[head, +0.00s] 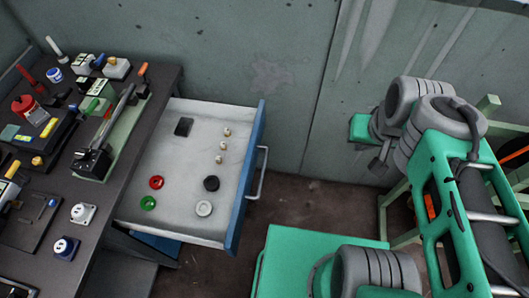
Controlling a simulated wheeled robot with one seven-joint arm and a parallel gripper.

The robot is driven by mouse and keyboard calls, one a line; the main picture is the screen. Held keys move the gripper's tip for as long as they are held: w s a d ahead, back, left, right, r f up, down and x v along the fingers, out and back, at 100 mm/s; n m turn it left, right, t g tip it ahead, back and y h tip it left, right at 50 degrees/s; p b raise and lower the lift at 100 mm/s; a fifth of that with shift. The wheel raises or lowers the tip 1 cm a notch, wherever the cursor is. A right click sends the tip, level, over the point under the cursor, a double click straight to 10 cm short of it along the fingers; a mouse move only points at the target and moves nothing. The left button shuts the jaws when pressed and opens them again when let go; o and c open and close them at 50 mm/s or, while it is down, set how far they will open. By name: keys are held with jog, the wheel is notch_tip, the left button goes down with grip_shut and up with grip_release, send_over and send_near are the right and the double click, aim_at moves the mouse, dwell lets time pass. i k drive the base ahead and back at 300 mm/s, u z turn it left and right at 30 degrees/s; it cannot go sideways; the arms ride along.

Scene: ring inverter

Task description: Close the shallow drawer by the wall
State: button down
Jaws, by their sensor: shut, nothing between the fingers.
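The shallow drawer (185,185) by the wall stands pulled out from the right side of the dark workbench. Its blue front (247,185) faces right and carries a pale bar handle (262,174). Inside lie a dark block (184,127), several small beige pieces (222,146), and red (156,182), green (148,203), black (211,183) and white (204,208) rings. My gripper (379,166) is a small dark shape below my wrist, near the wall, right of the handle and clearly apart from it. It is shut and empty; its fingertips are hard to make out.
The workbench (120,200) at left carries a lever press (95,160), connectors and tools. A blue edge (150,245) of a lower part shows under the drawer. Grey wall panels (270,70) run behind. Dark floor (305,200) is clear between drawer and my arm. A pale green frame (398,195) stands at right.

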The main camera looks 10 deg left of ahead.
aim_at(183, 164)
jog(key=k, duration=0.5)
jog(key=u, duration=1.7)
jog(key=i, duration=0.5)
jog(key=u, duration=0.05)
